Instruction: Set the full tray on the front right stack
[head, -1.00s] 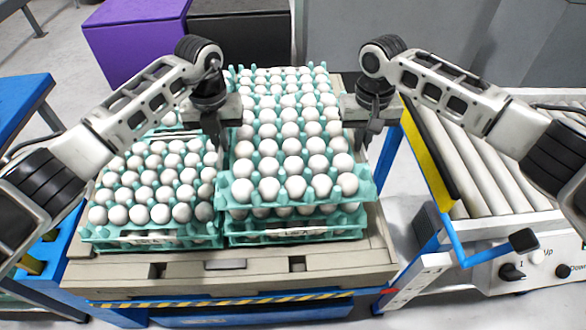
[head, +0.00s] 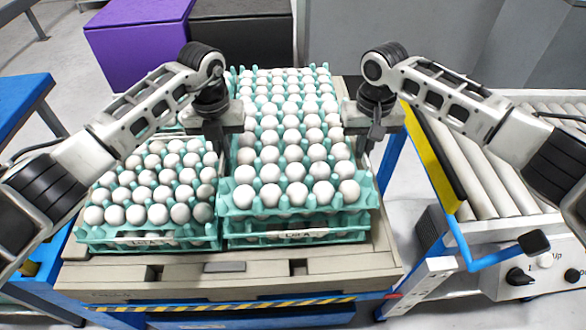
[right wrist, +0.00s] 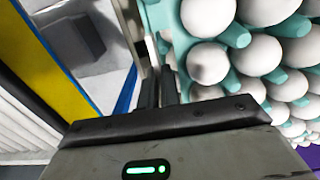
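The full tray (head: 234,203) is teal and filled with white eggs. It is level on or just above the front right stack (head: 262,239); I cannot tell whether any gap is left. My left gripper (head: 222,150) is at its left side and my right gripper (head: 368,150) at its right side, both pointing down. In the right wrist view the two dark fingers (right wrist: 160,92) are close together at the tray's edge and appear shut on it. The left fingertips are partly hidden by the arm and eggs, but the left gripper appears to hold the opposite edge.
A front left stack (head: 95,236) of egg trays stands close beside it. More egg trays are behind. The stacks stand on a beige pallet (head: 190,283). A roller conveyor (head: 480,180) with a yellow side plate is to the right. A purple box (head: 135,45) is at the back left.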

